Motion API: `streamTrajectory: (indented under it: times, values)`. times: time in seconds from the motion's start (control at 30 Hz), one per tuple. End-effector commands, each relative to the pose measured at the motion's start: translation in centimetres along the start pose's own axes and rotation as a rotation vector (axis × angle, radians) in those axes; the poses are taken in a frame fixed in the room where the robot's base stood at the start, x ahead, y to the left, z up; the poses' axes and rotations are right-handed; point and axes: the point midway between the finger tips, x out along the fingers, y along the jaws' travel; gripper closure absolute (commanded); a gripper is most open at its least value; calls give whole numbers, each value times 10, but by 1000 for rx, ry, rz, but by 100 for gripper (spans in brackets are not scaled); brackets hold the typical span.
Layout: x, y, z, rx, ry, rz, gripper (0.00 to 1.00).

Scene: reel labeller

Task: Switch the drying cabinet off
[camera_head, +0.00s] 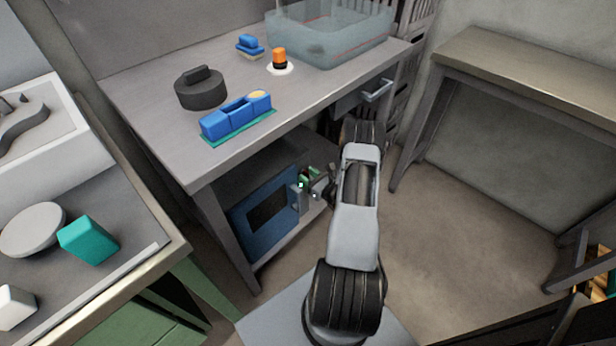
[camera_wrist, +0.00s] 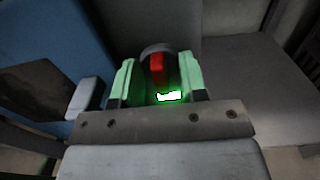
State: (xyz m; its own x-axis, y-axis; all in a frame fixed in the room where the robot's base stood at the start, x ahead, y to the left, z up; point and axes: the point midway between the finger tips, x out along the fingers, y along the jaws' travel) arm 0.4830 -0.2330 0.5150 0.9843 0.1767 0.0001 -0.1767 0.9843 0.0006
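The drying cabinet (camera_head: 264,214) is a blue box with a dark window, on the shelf under the grey workbench. Its blue front also shows at the left of the wrist view (camera_wrist: 60,35). A dark round knob with a red bar (camera_wrist: 156,68) stands on its grey right-hand part, beside a bright green-white light (camera_wrist: 169,96). The red bar points roughly upright in the wrist view. My gripper (camera_wrist: 158,80) is at the knob, one finger on each side. The fingers are apart and look open around it; any contact is hard to make out. In the head view my gripper (camera_head: 312,183) is small and partly hidden.
A pale door handle (camera_wrist: 83,97) sticks out close to the left finger. The workbench top (camera_head: 150,92) is above my arm, with a drawer handle (camera_head: 377,89) at its right. A bench leg (camera_head: 228,240) stands left of the cabinet. The floor (camera_head: 460,250) at right is clear.

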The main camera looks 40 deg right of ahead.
Motion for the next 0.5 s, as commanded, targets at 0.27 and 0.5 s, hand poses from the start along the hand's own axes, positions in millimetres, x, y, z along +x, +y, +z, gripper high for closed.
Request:
streamTrajectory:
  times: [0.27,0.5]
  values:
    - [0,0,0,0,0,1,85]
    - [0,0,0,0,0,1,100]
